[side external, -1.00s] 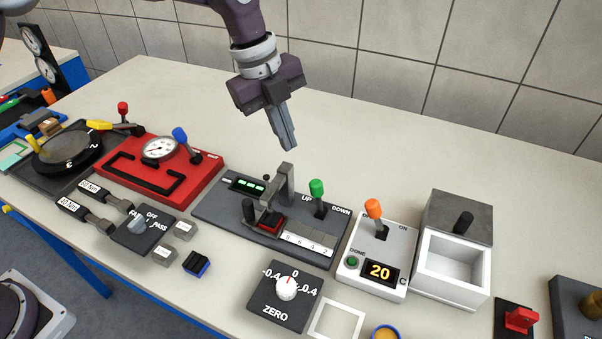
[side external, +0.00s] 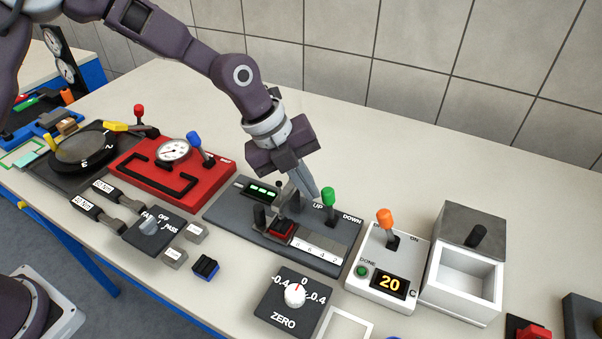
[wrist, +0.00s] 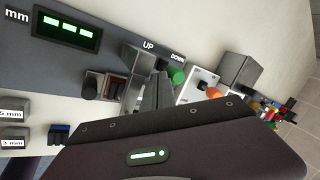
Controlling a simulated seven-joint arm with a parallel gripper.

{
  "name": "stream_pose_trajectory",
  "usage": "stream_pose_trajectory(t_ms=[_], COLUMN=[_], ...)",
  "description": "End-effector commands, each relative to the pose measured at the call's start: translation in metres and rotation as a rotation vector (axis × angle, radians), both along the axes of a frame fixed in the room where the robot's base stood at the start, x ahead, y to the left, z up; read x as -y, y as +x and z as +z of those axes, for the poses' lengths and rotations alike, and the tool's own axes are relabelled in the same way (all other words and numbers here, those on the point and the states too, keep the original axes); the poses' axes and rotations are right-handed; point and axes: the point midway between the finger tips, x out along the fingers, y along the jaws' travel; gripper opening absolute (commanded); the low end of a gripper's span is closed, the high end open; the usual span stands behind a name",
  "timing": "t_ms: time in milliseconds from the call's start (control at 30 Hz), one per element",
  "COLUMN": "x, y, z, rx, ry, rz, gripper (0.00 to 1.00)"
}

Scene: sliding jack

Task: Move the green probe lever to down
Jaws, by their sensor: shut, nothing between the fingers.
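The green probe lever (side external: 328,197) stands on the dark measuring base (side external: 340,258), between the UP and DOWN labels. It looks about upright, perhaps leaning slightly toward UP. My gripper (side external: 313,195) is shut and empty, its fingertips just left of the green knob, on the UP side. In the wrist view the green knob (wrist: 178,76) shows just beyond the fingertips (wrist: 160,76). I cannot tell whether the fingers touch the lever. The lever's lower shaft is mostly hidden in the wrist view.
Left of the lever are the grey probe post, a red block (side external: 282,230) and a lit display (side external: 262,190). Right is an orange lever (side external: 385,217) on a white timer box (side external: 372,289), then a grey-and-white box (side external: 465,275). The table behind is clear.

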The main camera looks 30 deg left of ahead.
Motion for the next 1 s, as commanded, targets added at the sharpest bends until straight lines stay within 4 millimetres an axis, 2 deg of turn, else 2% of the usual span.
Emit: stream_pose_trajectory(t_ms=[567, 867, 1000], x=[0.007, 0.028, 0.037], y=[0.000, 0.000, 0.000], z=[0.003, 0.010, 0.010], rx=[0.004, 0.005, 0.001], ry=[0.061, 0.250, 0.261], rz=[-0.002, -0.006, -0.001], gripper=[0.00, 0.00, 0.00])
